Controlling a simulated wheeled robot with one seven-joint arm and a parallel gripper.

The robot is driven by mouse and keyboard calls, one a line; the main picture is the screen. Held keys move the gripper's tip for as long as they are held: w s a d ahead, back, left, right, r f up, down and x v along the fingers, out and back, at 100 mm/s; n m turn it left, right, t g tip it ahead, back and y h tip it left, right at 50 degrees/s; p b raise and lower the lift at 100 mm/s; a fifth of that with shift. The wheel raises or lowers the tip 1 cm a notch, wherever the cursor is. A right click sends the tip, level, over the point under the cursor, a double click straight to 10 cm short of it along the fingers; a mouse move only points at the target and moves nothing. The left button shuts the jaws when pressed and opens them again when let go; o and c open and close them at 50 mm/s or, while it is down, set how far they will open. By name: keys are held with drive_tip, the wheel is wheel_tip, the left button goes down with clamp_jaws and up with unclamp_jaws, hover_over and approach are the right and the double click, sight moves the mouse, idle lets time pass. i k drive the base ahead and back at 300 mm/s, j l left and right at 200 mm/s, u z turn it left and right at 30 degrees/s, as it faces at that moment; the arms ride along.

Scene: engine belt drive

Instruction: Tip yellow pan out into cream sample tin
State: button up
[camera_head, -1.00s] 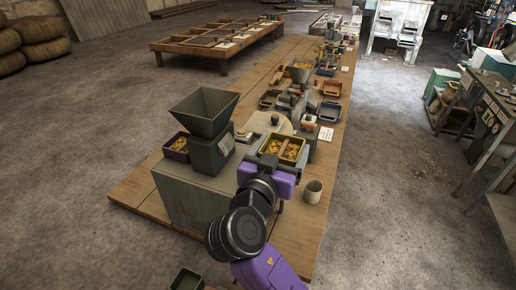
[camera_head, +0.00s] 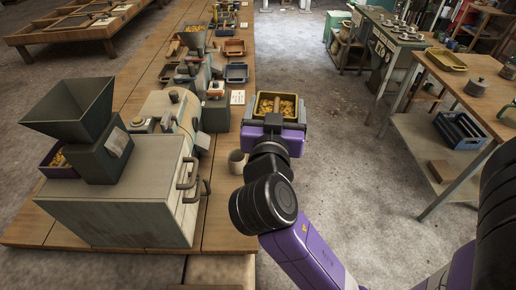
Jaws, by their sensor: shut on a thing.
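My gripper (camera_head: 274,124) is shut on the yellow pan (camera_head: 259,104), seen from behind. The pan looks level and holds golden-brown pieces, with a brown bar across its middle. It is held out past the right edge of the long bench, over the floor. The gripper's fingertips are mostly hidden by its purple body. A cream cup-shaped tin (camera_head: 237,162) stands upright on the bench edge, left of and nearer than the pan, apart from it. The inside of the tin is too small to make out.
A grey machine with a hopper (camera_head: 72,112) stands on the long wooden bench (camera_head: 225,226) at left. At right, a wooden table (camera_head: 425,62) carries another yellow tray (camera_head: 446,60). The floor between is clear.

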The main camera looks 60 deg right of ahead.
sight(236, 159)
drive_tip(key=z, duration=0.65)
